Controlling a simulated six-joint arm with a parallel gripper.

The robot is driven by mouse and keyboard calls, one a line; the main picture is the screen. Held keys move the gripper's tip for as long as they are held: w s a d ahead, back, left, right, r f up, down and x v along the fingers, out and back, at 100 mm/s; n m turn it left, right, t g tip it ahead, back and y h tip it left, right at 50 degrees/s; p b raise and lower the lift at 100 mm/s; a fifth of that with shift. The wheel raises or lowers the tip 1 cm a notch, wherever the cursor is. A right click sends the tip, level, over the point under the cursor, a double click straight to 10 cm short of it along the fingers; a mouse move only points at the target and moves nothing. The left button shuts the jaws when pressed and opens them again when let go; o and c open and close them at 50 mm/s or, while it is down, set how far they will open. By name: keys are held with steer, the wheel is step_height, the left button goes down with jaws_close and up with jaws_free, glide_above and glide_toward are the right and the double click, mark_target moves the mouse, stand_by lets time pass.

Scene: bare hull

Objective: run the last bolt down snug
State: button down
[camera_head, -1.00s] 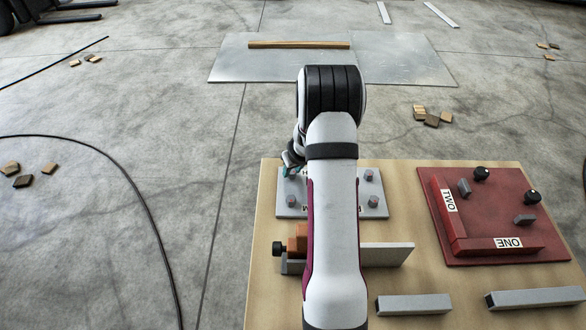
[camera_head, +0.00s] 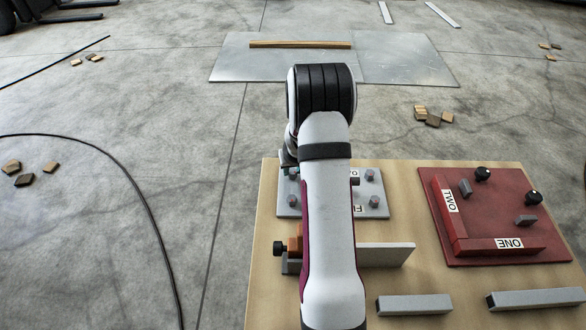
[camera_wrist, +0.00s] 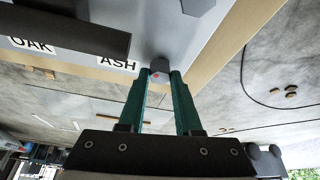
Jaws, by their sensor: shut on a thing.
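A grey plate (camera_head: 326,210) lies on the board, partly hidden behind my arm. Grey bolts stand at its right corners (camera_head: 370,174) (camera_head: 374,200) and at its near left corner (camera_head: 292,201). My gripper (camera_wrist: 161,76) is shut on a grey bolt head (camera_wrist: 159,64) with a red mark, beside the ASH label (camera_wrist: 118,64). In the head view my gripper (camera_head: 288,169) is at the plate's far left corner, mostly hidden by my arm. I cannot tell whether the held bolt's head touches the plate.
A red plate (camera_head: 480,190) with black knobs and labels TWO and ONE lies at right. An orange block with a black knob (camera_head: 279,248) and a grey bar (camera_head: 388,255) are nearer. Two grey bars (camera_head: 414,304) (camera_head: 535,298) lie at the front. Floor beyond the board is mostly open.

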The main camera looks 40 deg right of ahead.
steer(key=c, duration=0.6)
jaws_free()
steer(key=v, duration=1.5)
steer(key=shift+r, duration=0.4)
